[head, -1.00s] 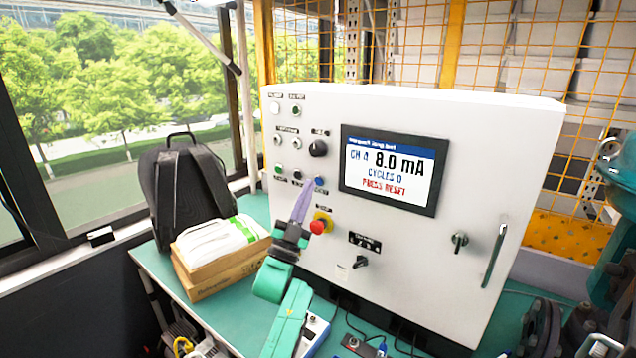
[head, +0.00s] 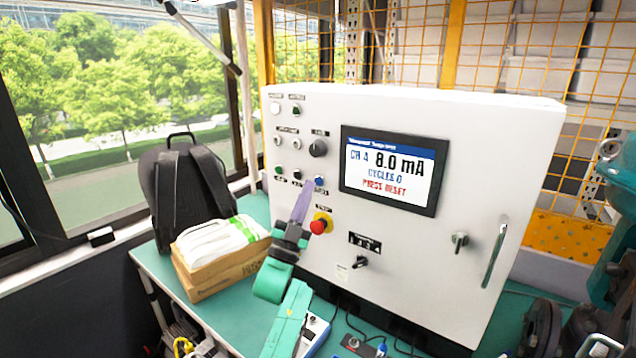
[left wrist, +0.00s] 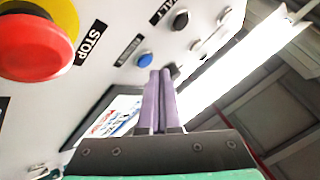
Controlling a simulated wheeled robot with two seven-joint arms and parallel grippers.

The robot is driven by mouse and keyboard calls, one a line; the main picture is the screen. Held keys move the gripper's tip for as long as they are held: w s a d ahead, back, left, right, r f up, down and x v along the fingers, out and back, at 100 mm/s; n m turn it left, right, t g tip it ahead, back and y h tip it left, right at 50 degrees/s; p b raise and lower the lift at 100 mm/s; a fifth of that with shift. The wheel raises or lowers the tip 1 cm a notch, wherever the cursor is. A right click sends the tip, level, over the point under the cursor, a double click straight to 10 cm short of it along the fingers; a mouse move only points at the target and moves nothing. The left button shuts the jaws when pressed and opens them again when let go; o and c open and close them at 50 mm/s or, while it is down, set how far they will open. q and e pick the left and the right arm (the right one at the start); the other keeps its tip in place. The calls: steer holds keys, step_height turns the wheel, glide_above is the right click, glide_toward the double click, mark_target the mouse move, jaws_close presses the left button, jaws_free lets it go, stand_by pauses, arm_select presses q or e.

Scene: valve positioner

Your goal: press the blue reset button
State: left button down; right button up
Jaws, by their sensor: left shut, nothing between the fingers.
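The blue reset button (head: 319,181) is on the white control panel (head: 450,245), above the red stop button and left of the screen. In the left wrist view the blue button (left wrist: 145,60) shows just beyond and left of the fingertips. My left gripper (head: 304,192) is shut and empty, its purple fingers pointing up toward the blue button. In the left wrist view the fingers (left wrist: 160,75) lie side by side. The tips look close to the button, but I cannot tell whether they touch. My right gripper is not in view.
The red stop button (head: 318,227) on its yellow base sits just right of my left gripper. The screen (head: 390,169) reads 8.0 mA, CYCLES 0 and PRESS RESET. A cardboard box (head: 215,272) and a black backpack (head: 185,190) stand left of the panel.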

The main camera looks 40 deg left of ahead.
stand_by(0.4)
arm_select(q)
steer(key=shift+w+b, duration=0.3)
steer(key=shift+w, duration=0.15)
steer(key=shift+w+b, duration=0.35)
stand_by(0.4)
steer(key=shift+s, duration=0.1)
steer(key=shift+s+p, duration=0.3)
steer(key=shift+s, duration=0.4)
steer(key=s+p, duration=0.1)
steer(key=s, duration=0.4)
steer(key=shift+p, duration=0.35)
